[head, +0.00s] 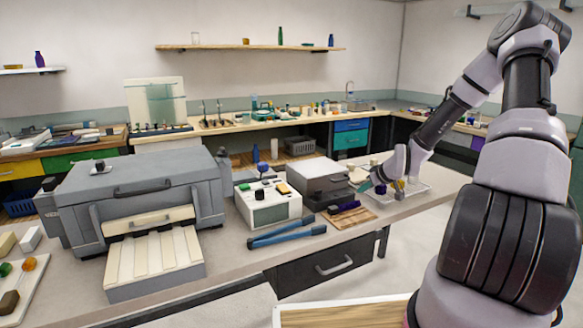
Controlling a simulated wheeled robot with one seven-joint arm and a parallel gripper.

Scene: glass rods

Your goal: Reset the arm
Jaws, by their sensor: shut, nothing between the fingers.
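My arm rises on the right side of the head view and bends down to the bench in the middle right. My gripper (372,185) is at the end of it, low over a pale tray (415,189) near the bench's right end. The gripper is small in the picture and shut, with nothing seen held in it. A small yellowish thing (399,186) shows beside the wrist, over the tray. Part of the tray is hidden behind the gripper and wrist.
Left of the gripper stand a grey box (318,181), a white device with knobs (267,202) and a large grey machine (140,190). A wooden-topped surface (345,314) is in the foreground.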

